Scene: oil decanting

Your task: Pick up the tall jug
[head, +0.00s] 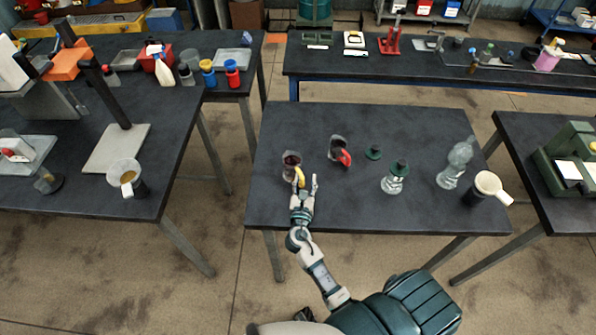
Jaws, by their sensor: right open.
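A dark, clear-sided jug (291,160) with a yellow handle (300,175) stands at the left of the middle table. A second jug (337,147) with a red handle stands behind and to its right. I cannot tell for sure which one is the tall jug. My right gripper (307,182) is open at the front right of the yellow-handled jug. One finger is at or very close to the yellow handle; contact is too small to tell. My left gripper is not in view.
On the middle table (350,210) are a green lid (373,152), a green-topped glass bottle (394,183), a clear bottle (454,166) and a dark vessel with a cream top (487,185). The table's front and back strips are clear.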

